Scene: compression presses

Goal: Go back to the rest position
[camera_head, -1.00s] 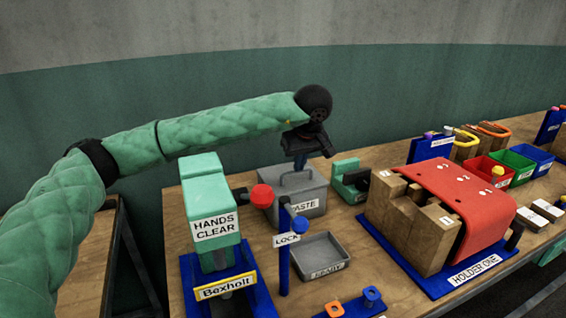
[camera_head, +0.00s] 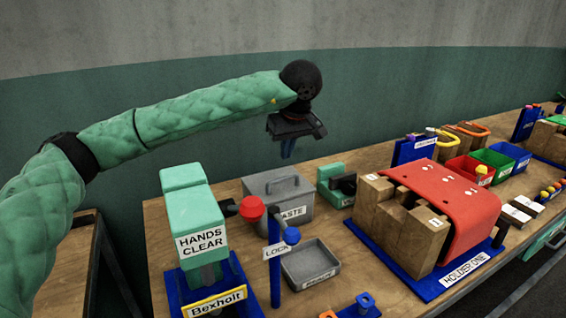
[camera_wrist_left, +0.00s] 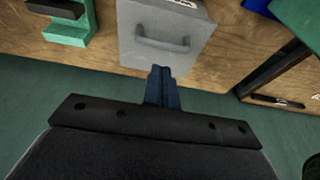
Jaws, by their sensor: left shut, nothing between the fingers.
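My left gripper (camera_head: 288,148) hangs from the end of the green padded arm, fingers down, in the air above and behind the grey WASTE bin (camera_head: 275,190). Its blue fingers are together and hold nothing. My right gripper is in neither current view.
A green device (camera_head: 332,184) and the red-covered HOLDER ONE (camera_head: 450,210) stand to the right. Air above the table is clear.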

